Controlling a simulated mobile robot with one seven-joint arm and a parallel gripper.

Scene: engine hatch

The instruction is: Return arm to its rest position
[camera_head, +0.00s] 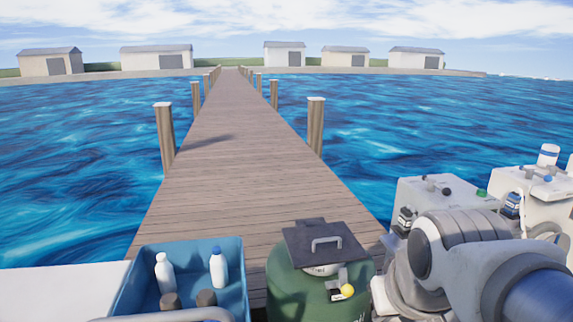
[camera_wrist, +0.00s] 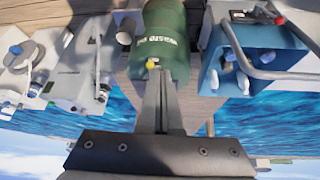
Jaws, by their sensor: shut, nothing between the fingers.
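My arm fills the lower right of the head view, and its grey and blue links cover part of the equipment there. My gripper is not visible in the head view. In the wrist view my gripper (camera_wrist: 161,108) shows with its two fingers together and nothing between them. I cannot tell if the fingertips touch the bin.
A blue crate (camera_head: 236,262) with white bottles and dark-capped items stands left of the bin. White machine units (camera_head: 440,190) with valves and knobs stand at the right, close to my arm. A wooden pier (camera_head: 230,150) with posts runs ahead over water toward sheds.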

